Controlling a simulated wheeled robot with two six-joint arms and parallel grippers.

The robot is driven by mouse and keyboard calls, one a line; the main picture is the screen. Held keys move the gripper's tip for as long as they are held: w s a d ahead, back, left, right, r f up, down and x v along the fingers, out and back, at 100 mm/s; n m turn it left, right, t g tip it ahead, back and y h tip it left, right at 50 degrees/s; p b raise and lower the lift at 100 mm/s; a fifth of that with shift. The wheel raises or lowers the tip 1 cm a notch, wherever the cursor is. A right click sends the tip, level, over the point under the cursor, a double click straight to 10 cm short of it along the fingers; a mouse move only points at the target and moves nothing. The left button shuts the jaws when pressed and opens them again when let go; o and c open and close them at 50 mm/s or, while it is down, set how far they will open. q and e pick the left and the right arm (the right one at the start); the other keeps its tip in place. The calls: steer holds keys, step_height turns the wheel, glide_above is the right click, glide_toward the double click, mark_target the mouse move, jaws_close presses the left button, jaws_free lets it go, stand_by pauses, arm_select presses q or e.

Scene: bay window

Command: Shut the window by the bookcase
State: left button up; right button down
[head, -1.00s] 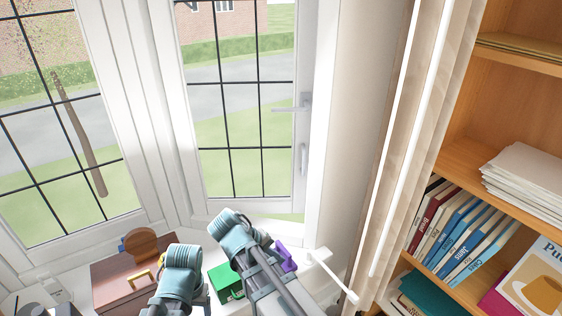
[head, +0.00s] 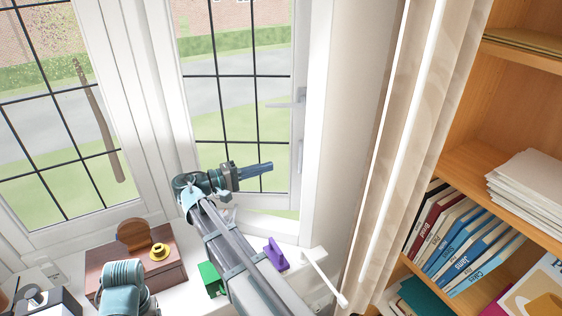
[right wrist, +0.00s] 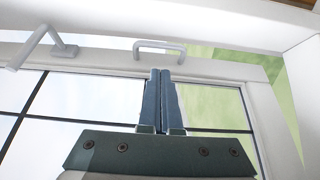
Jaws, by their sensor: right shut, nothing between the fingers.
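The window by the bookcase is the right white casement (head: 298,178) with dark glazing bars. It stands slightly ajar; a strip of grass shows below its lower right corner. A lever handle (head: 301,95) and a lower pull handle (head: 300,155) sit on its right stile. My right gripper (head: 268,167) is shut and empty in front of the lower pane, pointing right towards that stile. In the right wrist view its shut fingers (right wrist: 161,74) point at the pull handle (right wrist: 160,47), with the lever handle (right wrist: 42,45) to the left. My left gripper is out of view.
On the sill are a brown box (head: 110,268) with a yellow item (head: 160,252), a green block (head: 210,279), a purple object (head: 276,254) and a white bar (head: 325,277). A curtain (head: 410,130) hangs before the bookcase (head: 465,155) at right.

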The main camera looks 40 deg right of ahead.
mark_target(294, 161)
steer(key=d, duration=0.3)
steer(key=s+d, duration=0.1)
steer(key=d, duration=0.5)
steer(key=shift+s+d+f, duration=0.1)
steer(key=shift+s+d, duration=0.25)
